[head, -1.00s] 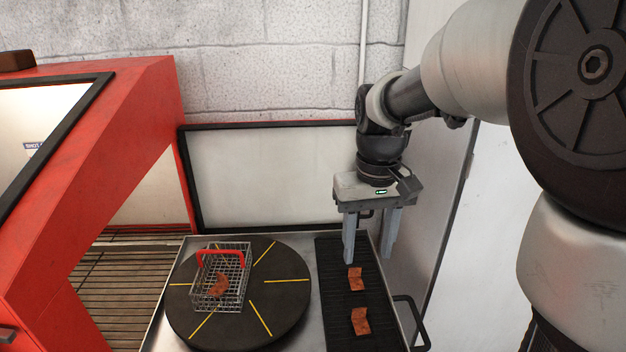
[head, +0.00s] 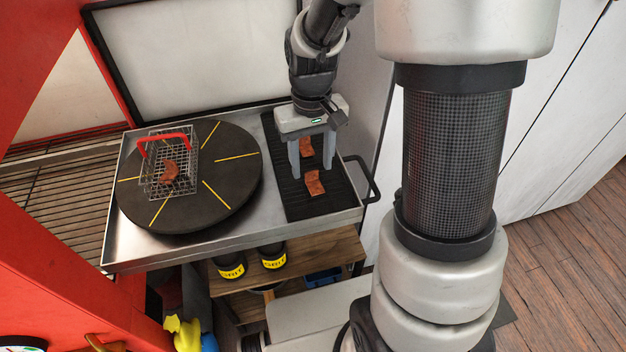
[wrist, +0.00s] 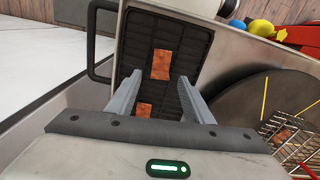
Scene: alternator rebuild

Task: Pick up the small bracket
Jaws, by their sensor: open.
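Two rust-brown brackets lie on the black ribbed mat (head: 276,150): a rear one (head: 306,146) and a front one (head: 314,183). A third, curved rust-brown piece (head: 169,171) lies in the wire basket (head: 153,188). I cannot tell which is the small bracket. My gripper (head: 312,171) is open and empty, pointing down over the mat. In the head view the rear bracket shows between its fingers. In the wrist view the rear bracket (wrist: 144,109) shows between the fingers (wrist: 160,100), partly hidden by the gripper body; the front bracket (wrist: 161,64) lies beyond the fingertips.
The basket with a red handle (head: 164,137) stands on a dark round turntable (head: 230,190) with yellow lines, left of the mat. The metal tray (head: 180,245) has a black side handle (head: 369,182). A red cabinet (head: 40,270) stands left; yellow-labelled items sit below.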

